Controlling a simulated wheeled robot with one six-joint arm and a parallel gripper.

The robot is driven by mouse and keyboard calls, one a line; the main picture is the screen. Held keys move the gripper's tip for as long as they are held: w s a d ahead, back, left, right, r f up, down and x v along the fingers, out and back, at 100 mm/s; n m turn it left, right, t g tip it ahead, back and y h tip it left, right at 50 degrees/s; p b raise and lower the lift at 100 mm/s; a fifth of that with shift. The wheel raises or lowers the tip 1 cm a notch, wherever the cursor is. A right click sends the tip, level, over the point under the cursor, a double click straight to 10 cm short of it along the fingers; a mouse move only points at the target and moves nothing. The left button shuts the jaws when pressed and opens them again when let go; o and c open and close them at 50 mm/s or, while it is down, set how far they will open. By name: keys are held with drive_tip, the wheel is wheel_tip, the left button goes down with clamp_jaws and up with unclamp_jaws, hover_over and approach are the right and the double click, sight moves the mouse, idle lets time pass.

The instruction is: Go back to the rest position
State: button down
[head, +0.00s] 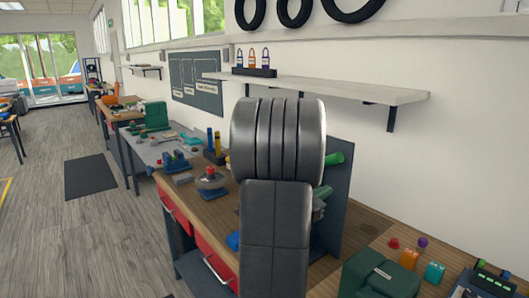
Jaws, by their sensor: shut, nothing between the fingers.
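My own dark grey arm rises through the middle of the head view, close to the camera.
Red drawers (212,258) front the bench. A green case (381,276) and small coloured items lie at the lower right. A white wall shelf (345,90) holds several padlocks (252,60). The floor (95,230) at left is open, with a dark mat (91,174).

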drive_tip(key=shift+w+a+f+m+b, duration=0.25)
drive_tip(key=shift+w+a+f+m, duration=0.1)
drive_tip(key=shift+f+m, duration=0.4)
drive_tip(key=shift+w+a+f+m+b, duration=0.2)
drive_tip(key=shift+w+a+f+m, duration=0.15)
drive_tip(key=shift+f+m, duration=0.4)
drive_tip(key=shift+w+a+f+m+b, duration=0.25)
drive_tip(key=shift+w+a+f+m, duration=0.1)
drive_tip(key=shift+f+m, duration=0.4)
drive_tip(key=shift+r+g, duration=0.1)
drive_tip(key=shift+g, duration=0.2)
